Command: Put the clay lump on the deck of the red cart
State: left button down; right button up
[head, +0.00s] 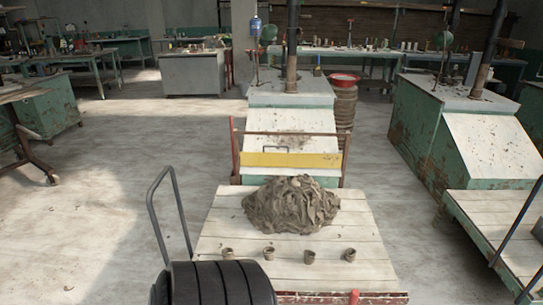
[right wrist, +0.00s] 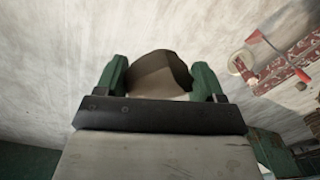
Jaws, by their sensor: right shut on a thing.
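In the right wrist view, my right gripper (right wrist: 163,82) is shut on a brown-grey clay lump (right wrist: 156,71), held between its two green fingers. The lower part of the lump is hidden behind the dark gripper body. In the head view, neither gripper shows. The red cart stands at front centre, with a pale plank deck (head: 221,225), a red front edge and red posts at the back. The deck bears a large grey-brown clay heap and several small clay cups. A worn red metal part shows at the right of the wrist view, apart from the lump.
The clay heap (head: 291,204) fills the deck's middle; the cups (head: 268,253) stand in a row before it. A black ribbed round thing (head: 222,284) and a bent grey bar (head: 152,204) are at front left. A green-sided bench (head: 492,222) stands right. Floor at left is clear.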

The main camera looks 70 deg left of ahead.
aim_at(280, 281)
jog(key=i+j+u, duration=0.1)
jog(key=u, duration=0.4)
jog(key=i+u, duration=0.3)
jog(key=u, duration=0.2)
jog(key=i+l+u, duration=0.1)
jog(key=u, duration=0.4)
jog(key=i+l+u, duration=0.15)
jog(key=u, duration=0.35)
jog(key=i+u, duration=0.3)
jog(key=u, duration=0.15)
jog(key=i+l+u, duration=0.15)
jog(key=i+u, duration=0.2)
jog(key=u, duration=0.15)
jog(key=i+l+u, duration=0.2)
jog(key=u, duration=0.25)
jog(key=i+l, duration=0.05)
jog(key=i, duration=0.05)
